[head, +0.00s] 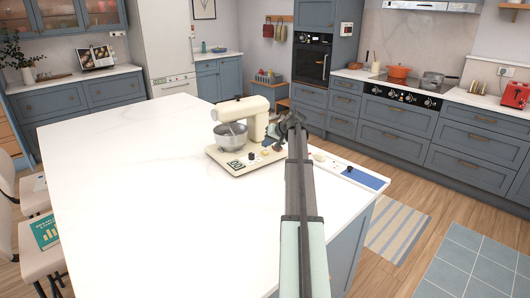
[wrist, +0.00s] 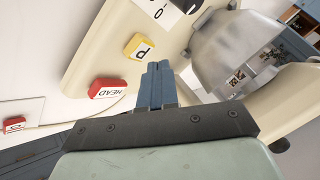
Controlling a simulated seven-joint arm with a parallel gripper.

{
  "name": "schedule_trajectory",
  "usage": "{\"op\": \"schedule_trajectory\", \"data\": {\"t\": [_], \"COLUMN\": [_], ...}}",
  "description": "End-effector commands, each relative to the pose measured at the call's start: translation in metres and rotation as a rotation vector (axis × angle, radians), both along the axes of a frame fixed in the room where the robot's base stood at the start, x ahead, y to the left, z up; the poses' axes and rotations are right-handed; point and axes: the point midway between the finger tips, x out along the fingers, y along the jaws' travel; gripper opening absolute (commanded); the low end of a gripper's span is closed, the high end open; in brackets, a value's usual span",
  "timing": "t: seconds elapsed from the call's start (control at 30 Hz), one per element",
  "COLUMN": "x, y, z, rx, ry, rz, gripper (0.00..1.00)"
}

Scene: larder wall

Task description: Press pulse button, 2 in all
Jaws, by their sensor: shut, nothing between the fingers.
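A cream stand mixer (head: 241,121) with a steel bowl (head: 231,134) stands on its cream base on the white island. In the wrist view the base carries a yellow button marked "P" (wrist: 139,46) and a red button marked "HEAD" (wrist: 105,88). The yellow button also shows small in the head view (head: 264,153). My gripper (wrist: 154,66) is shut, with its blue fingertips together and empty. In the wrist picture the fingertips lie just right of and below the yellow button, with a visible gap; I cannot tell their height above the base.
The steel bowl (wrist: 225,58) and cream mixer body are close to the right of my fingers in the wrist view. A separate red button marked "S" (wrist: 14,124) is at the left. A plate with a blue pad (head: 362,177) lies right of my arm. The island's left side is clear.

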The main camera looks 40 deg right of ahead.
Motion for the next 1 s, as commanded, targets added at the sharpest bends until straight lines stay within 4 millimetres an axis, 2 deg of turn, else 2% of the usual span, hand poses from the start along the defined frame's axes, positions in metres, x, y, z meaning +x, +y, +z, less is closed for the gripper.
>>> {"op": "schedule_trajectory", "data": {"t": [1.0], "x": [0.0], "y": [-0.0001], "z": [-0.0084], "rx": [0.0], "ry": [-0.001], "rz": [-0.001], "gripper": [0.0]}}
